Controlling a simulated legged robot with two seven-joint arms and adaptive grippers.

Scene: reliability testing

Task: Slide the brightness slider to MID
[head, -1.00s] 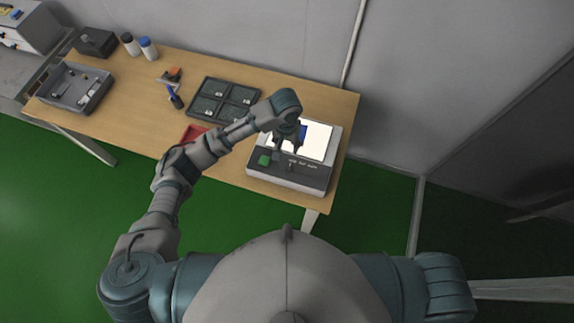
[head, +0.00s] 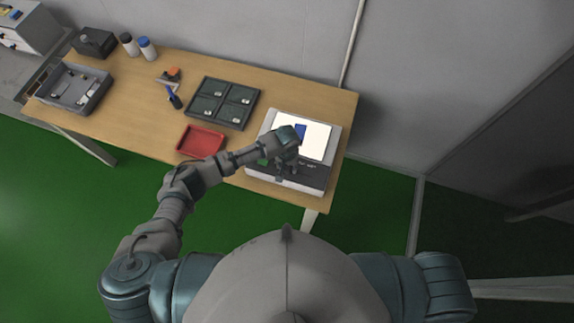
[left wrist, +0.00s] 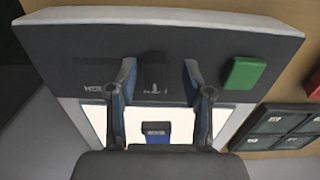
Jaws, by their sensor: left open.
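The light box (head: 258,172) stands at the right end of the table, with a bright white screen and a dark control panel along its front. In the left wrist view its panel (left wrist: 226,38) appears upside down. A dark slider knob (left wrist: 153,70) stands on the panel, with small marks beside it too blurred to read. My left gripper (head: 286,173) is over the panel. In the left wrist view its open fingers (left wrist: 159,72) are on either side of the knob, with gaps; I cannot tell whether they touch the panel. My right gripper is not in view.
A green button (left wrist: 243,73) sits beside the slider. A blue piece (head: 301,131) lies on the bright screen. A red tray (head: 201,140) and a dark compartment tray (head: 222,103) lie left of the box. A grey bin (head: 75,88) and two bottles stand farther left.

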